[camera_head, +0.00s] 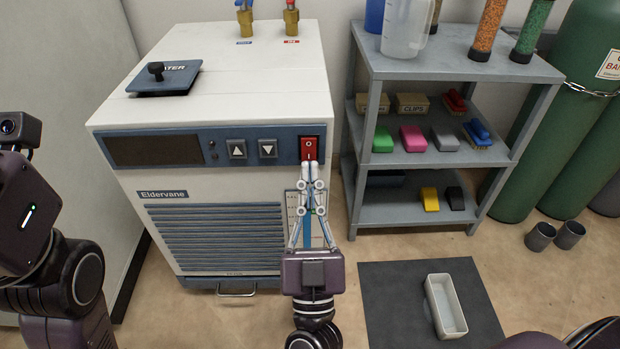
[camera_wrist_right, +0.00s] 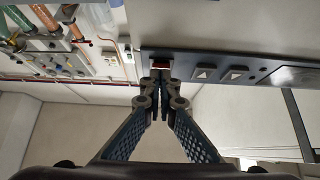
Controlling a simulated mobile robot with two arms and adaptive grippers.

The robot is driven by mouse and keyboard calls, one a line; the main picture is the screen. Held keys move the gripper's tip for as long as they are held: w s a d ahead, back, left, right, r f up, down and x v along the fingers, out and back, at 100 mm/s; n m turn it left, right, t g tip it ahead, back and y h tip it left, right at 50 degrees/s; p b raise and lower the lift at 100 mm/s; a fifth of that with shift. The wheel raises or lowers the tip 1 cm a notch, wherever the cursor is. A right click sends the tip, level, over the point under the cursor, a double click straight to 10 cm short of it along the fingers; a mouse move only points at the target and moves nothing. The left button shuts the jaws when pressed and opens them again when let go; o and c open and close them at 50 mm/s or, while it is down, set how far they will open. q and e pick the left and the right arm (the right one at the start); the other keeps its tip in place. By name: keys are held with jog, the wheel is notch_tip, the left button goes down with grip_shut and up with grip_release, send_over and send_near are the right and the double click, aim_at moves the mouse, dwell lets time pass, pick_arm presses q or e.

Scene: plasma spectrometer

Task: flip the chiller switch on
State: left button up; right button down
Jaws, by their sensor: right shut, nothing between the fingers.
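The chiller (camera_head: 150,215) is a white box with a blue-grey front panel, a dark display and two arrow buttons. Its red rocker switch (camera_head: 310,146) is at the right end of that panel, with a white circle mark on its upper part. My right gripper (camera_head: 309,164) is shut and empty, its tips at the lower edge of the switch; whether they touch it I cannot tell. In the right wrist view the shut fingertips (camera_wrist_right: 161,74) cover most of the switch (camera_wrist_right: 160,66), and only a thin reddish strip shows. My left arm is at the left edge; its gripper is out of frame.
A grey shelf (camera_head: 430,150) with boxes, brushes and coloured blocks stands right of the chiller. Green gas cylinders (camera_head: 590,110) stand beyond it. A white tray (camera_head: 445,305) lies on a dark floor mat (camera_head: 385,300). Brass fittings (camera_head: 291,20) rise from the chiller's top.

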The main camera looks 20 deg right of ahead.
jog(key=shift+w+d+f+t+b, duration=0.1)
jog(key=shift+w+f+t+b, duration=0.25)
jog(key=shift+w+t+b, duration=0.15)
jog(key=v, duration=0.7)
jog(key=shift+s+f, duration=0.2)
dwell(0.4)
